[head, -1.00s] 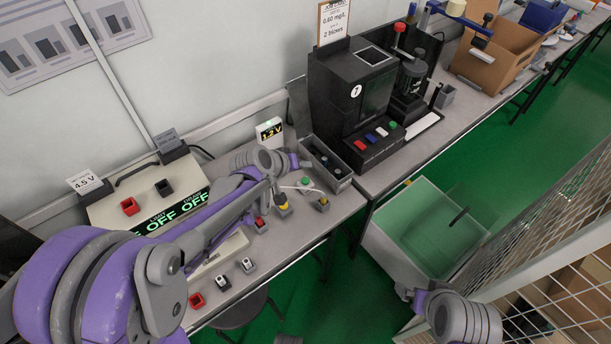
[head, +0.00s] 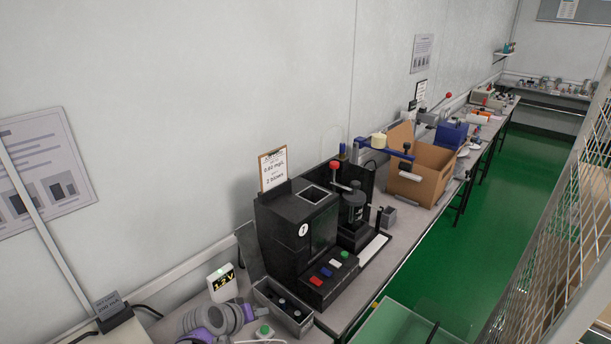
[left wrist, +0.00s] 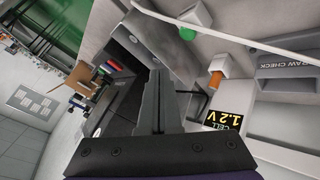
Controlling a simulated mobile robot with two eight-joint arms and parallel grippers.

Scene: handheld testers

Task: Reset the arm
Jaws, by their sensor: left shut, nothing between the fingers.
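My left arm's end (head: 218,320), grey and purple, shows at the bottom left of the head view, over the bench's near part. In the left wrist view my left gripper (left wrist: 155,100) has its dark fingers together, with nothing between them. It is close to a small tester with a yellow "1.2 V" display (left wrist: 222,118), which also stands by the wall in the head view (head: 222,284). Whether the fingers touch anything I cannot tell.
A black machine (head: 295,238) with coloured buttons stands on the bench beside a grey bin (head: 283,306). A cardboard box (head: 424,178) is farther along. A green-tinted clear container (head: 390,325) and wire mesh (head: 548,235) are at the right. The green floor (head: 500,230) between is clear.

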